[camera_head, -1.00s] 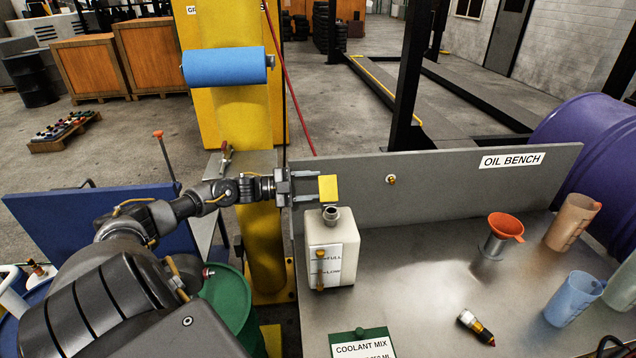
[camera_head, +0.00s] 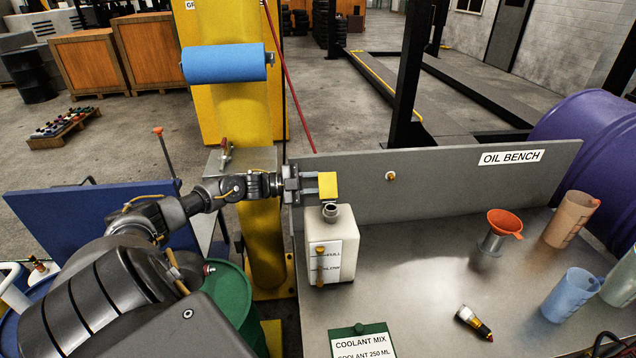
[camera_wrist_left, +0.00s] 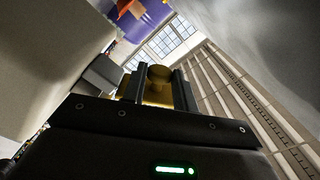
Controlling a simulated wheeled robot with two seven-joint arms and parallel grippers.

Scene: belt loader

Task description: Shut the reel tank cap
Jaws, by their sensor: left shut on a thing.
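The reel tank (camera_head: 342,230) is a cream box with a FULL/LOW level label, at the left end of the bench. Its round grey neck (camera_head: 331,211) is uncovered on top. The yellow cap (camera_head: 328,186) stands upright above and behind the neck, open. My left gripper (camera_head: 314,186) comes in from the left and is shut on the yellow cap at its left edge. In the left wrist view, the yellow cap (camera_wrist_left: 158,88) shows between the two dark fingers. My right gripper is not in view.
The bench's grey back panel (camera_head: 440,185) stands close behind the tank. An orange funnel (camera_head: 505,222), a flashlight-like object (camera_head: 473,322) and a blue jug (camera_head: 570,296) are to the right. A coolant mix card (camera_head: 362,343) is in front. The bench middle is clear.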

